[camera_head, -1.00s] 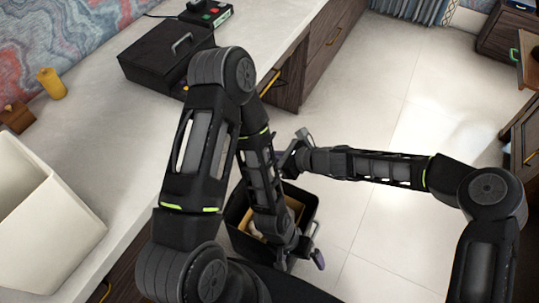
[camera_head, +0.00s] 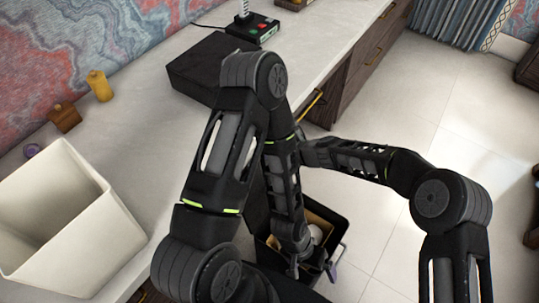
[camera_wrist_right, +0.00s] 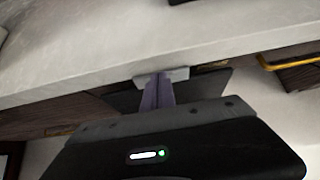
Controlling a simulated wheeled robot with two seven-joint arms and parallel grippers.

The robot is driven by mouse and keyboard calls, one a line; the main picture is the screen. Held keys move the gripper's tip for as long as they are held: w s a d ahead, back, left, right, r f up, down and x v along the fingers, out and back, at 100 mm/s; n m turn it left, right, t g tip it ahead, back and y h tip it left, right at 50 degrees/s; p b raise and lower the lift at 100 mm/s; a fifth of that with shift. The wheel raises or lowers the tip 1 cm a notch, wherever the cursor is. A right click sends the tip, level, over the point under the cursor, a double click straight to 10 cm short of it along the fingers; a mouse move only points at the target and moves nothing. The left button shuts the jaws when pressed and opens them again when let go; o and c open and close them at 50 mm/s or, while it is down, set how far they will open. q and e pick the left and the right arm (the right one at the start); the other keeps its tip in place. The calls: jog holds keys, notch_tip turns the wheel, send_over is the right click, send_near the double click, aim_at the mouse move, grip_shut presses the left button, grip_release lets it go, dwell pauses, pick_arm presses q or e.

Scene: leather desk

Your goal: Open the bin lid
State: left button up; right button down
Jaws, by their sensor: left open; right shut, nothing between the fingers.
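The bin (camera_head: 345,228) is a black open-topped box on the floor beside the desk. Brown cardboard and a pale round item show inside it. A dark flat panel (camera_head: 257,208), seemingly its lid, stands raised at the bin's left side, partly behind my left arm. My left gripper (camera_head: 325,272) is low at the bin's near right side; its fingers are mostly hidden. My right gripper is hidden behind my left arm in the head view. In the right wrist view my right gripper (camera_wrist_right: 158,90) is shut and empty, in front of a dark panel below the desk edge.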

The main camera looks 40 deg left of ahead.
jog(key=shift+r, duration=0.1)
jog(key=b+v, duration=0.1)
jog(key=v, duration=0.6)
jog(key=shift+d+r, duration=0.2)
jog(key=shift+d, duration=0.1)
jog(key=shift+f, duration=0.1)
jog(key=s+d+f+n+h, duration=0.1)
jog(key=d+f+n+h, duration=0.15)
jog(key=d+f, duration=0.6)
jog(key=s+d+f+n+h, duration=0.2)
jog(key=d+f+n, duration=0.25)
jog(key=d, duration=0.65)
jog(key=s+d+f+n, duration=0.2)
jog(key=s+d+n, duration=0.2)
jog(key=s+d, duration=0.3)
jog(key=s+d+f+n+h, duration=0.1)
jog(key=s+d+f+n, duration=0.2)
jog(key=d, duration=0.7)
jog(key=s+n, duration=0.2)
jog(key=s, duration=0.2)
jog(key=shift+s+d+f+t, duration=0.15)
jog(key=shift+s+d+t, duration=0.2)
jog(key=shift+d+t, duration=0.05)
jog(key=shift+h, duration=0.25)
